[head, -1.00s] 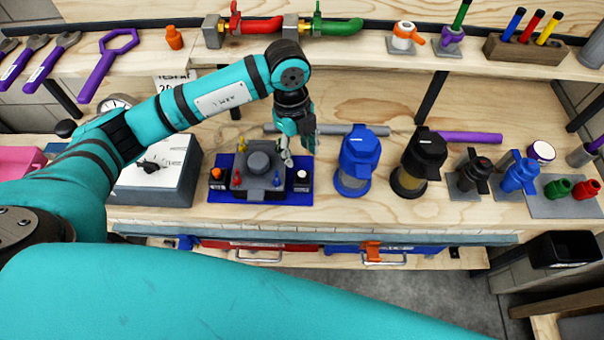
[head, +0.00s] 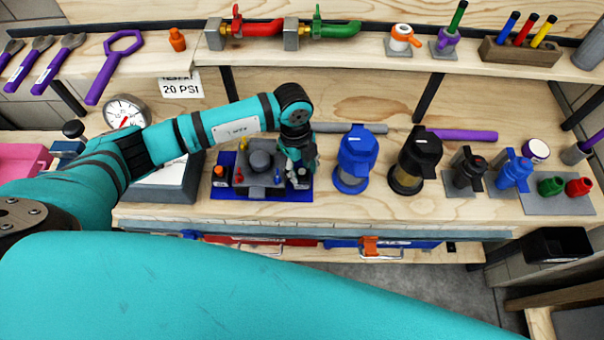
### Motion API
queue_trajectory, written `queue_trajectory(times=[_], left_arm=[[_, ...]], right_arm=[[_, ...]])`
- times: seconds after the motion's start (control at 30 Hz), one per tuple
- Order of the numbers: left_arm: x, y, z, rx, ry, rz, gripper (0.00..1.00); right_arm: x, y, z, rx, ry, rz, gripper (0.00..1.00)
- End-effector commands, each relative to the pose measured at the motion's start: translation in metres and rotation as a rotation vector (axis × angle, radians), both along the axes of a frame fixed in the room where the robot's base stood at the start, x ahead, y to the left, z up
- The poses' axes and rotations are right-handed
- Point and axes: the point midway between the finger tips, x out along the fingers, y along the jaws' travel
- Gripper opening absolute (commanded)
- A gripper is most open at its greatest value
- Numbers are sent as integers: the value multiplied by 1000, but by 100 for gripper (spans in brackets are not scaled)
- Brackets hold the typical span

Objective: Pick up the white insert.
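My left gripper (head: 300,172) points down over the right end of the blue mat (head: 232,192), beside the grey fixture (head: 259,180). In the earlier frame, a small black block with a white top, which looks like the white insert, stood at this spot. The gripper now covers it, so I cannot see the insert or whether the fingers touch it. The fingers are small and dark here, and their opening cannot be made out. A matching block with an orange top (head: 219,171) stands at the left end of the mat. My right gripper is not in view.
A blue-topped filter (head: 356,155) and a black-topped filter (head: 415,158) stand just right of the mat. A grey box (head: 172,182) is to its left, under my arm. A grey tube (head: 349,128) lies behind. Bare bench shows in front of the filters.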

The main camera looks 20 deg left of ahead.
Motion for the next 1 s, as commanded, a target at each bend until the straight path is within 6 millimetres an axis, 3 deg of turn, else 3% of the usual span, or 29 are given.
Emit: queue_trajectory(times=[0.03,0.3,0.63,1.0], left_arm=[[0,0,0,0,0,0,33],[0,0,1,0,0,0,2],[1,0,10,-1,-3,0,2],[1,0,80,-1,-4,-2,2]], right_arm=[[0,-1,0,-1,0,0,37],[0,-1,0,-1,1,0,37],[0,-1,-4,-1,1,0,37],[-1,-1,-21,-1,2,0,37]])
